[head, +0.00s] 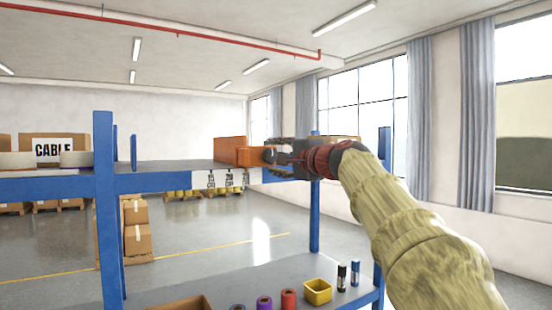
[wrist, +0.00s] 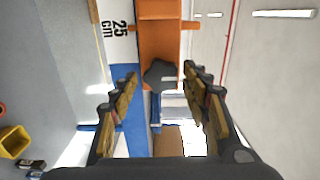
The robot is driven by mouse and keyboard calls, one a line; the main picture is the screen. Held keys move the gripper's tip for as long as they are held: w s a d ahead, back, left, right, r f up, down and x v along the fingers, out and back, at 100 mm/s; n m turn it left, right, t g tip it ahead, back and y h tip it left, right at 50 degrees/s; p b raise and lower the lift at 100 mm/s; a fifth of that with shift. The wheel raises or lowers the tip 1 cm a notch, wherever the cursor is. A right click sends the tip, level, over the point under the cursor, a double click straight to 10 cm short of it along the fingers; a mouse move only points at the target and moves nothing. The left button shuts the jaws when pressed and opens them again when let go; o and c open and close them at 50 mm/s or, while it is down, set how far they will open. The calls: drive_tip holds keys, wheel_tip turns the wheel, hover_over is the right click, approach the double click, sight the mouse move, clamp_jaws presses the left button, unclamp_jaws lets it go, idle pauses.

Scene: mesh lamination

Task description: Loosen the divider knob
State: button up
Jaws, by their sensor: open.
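The orange divider (head: 230,151) stands on the upper shelf of the blue rack, and it also shows at the top of the wrist view (wrist: 160,32). Its dark lobed knob (wrist: 160,74) faces my gripper; in the head view the knob (head: 269,155) is small and close to the fingers. My gripper (wrist: 161,80) is open, with one finger on each side of the knob in the wrist view. Gaps show between the fingers and the knob there. In the head view my gripper (head: 279,157) comes in from the right, level with the knob; contact cannot be told.
The blue shelf edge (head: 150,182) runs left of the divider, with a "25 cm" label (wrist: 115,28) beside it in the wrist view. A cable box (head: 60,150) stands far left. The lower shelf holds a yellow bin (head: 318,291), spools and small bottles.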

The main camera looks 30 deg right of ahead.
drive_tip(key=shift+r, duration=0.1)
drive_tip(key=s, duration=1.2)
drive_tip(key=shift+d, duration=0.2)
